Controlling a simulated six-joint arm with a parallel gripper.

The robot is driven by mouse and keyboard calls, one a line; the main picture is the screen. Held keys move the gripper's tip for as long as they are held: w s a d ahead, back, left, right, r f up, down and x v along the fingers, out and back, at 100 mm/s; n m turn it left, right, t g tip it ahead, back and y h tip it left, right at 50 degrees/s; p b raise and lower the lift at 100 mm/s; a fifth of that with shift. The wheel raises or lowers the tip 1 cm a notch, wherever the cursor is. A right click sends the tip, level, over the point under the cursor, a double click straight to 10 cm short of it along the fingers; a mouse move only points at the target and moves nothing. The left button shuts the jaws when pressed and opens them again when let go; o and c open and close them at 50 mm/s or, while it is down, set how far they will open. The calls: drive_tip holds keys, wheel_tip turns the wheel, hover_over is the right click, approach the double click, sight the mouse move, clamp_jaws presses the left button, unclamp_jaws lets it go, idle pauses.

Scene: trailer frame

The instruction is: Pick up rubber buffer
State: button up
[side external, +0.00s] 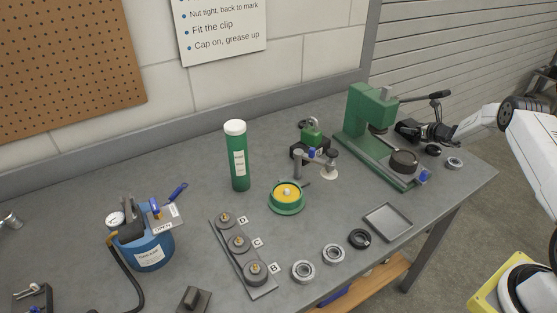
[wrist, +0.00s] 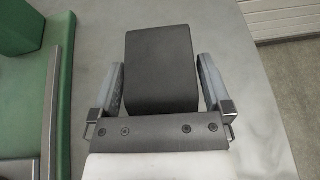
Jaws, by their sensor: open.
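My gripper (side external: 407,131) is at the right end of the bench, beside the green press. In the wrist view the two fingers of my gripper (wrist: 161,75) are spread apart. A dark grey block with rounded lower corners (wrist: 160,55) shows between them, with gaps on both sides. In the side view a small black round piece (side external: 433,150) lies just below my wrist. A dark block on a plate (side external: 194,298) sits at the front edge of the picture. Neither is clearly the rubber buffer.
The green press (side external: 364,116) stands close to my gripper, also at left in the wrist view (wrist: 64,95). A steel ring (side external: 454,162) and an empty tray (side external: 388,222) are nearby. A green cylinder (side external: 239,172) and blue grease pot (side external: 150,252) stand further left.

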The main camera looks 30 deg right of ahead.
sight(415, 125)
drive_tip(key=c, duration=1.3)
drive_tip(key=shift+r, duration=0.2)
drive_tip(key=shift+r, duration=1.35)
drive_tip(key=shift+s+a+r, duration=0.15)
drive_tip(key=shift+s+r, duration=0.2)
drive_tip(key=shift+r, duration=0.25)
drive_tip(key=shift+s+a+r, duration=1.2)
drive_tip(key=shift+s+r, duration=0.25)
drive_tip(key=shift+s, duration=0.4)
drive_tip(key=shift+s+a+r, duration=1.15)
drive_tip(key=shift+s+r, duration=0.35)
drive_tip(key=shift+s, duration=0.35)
drive_tip(key=shift+s+a+r, duration=1.2)
drive_tip(key=shift+s+r, duration=0.25)
drive_tip(key=shift+s, duration=0.4)
